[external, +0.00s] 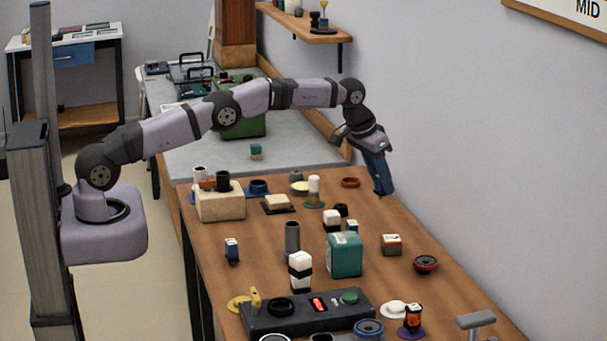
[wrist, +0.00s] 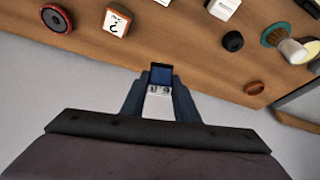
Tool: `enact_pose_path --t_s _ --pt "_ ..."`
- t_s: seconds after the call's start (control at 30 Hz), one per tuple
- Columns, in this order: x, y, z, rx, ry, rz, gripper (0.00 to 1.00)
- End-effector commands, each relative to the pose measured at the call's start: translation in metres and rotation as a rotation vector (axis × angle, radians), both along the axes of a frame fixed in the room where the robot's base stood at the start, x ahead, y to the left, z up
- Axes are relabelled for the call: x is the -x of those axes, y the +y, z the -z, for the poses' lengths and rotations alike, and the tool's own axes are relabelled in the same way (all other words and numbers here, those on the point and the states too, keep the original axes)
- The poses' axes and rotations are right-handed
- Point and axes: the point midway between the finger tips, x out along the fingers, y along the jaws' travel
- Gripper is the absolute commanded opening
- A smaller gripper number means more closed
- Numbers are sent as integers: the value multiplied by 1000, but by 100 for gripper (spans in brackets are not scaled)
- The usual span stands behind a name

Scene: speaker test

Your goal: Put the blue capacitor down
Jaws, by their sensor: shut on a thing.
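My gripper (wrist: 160,95) is shut on a small block with a dark blue part and a white part with two dark marks, which I take as the blue capacitor (wrist: 161,74). In the external view my gripper (external: 384,188) points down at the table's wall-side edge, and the held block cannot be made out there. Whether the block touches the tabletop is not clear. Another small blue-and-white block (external: 232,250) stands upright on the left part of the table.
An orange ring (external: 350,182) lies left of my gripper. A white-and-orange box (external: 391,244) and a red-rimmed speaker (external: 425,264) stand nearer the camera. A teal box (external: 344,254) is mid-table. Bare wood (external: 385,215) lies just in front of my gripper; the wall is close on the right.

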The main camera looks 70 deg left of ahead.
Motion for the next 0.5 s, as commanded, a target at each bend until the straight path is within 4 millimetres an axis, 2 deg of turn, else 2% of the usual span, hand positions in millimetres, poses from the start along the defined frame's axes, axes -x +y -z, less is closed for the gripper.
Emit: enact_pose_path --t_s 0.2,0.5 --pt "-1 -5 -10 0 0 87 5" --pt "4 -9 -8 0 0 171 5"
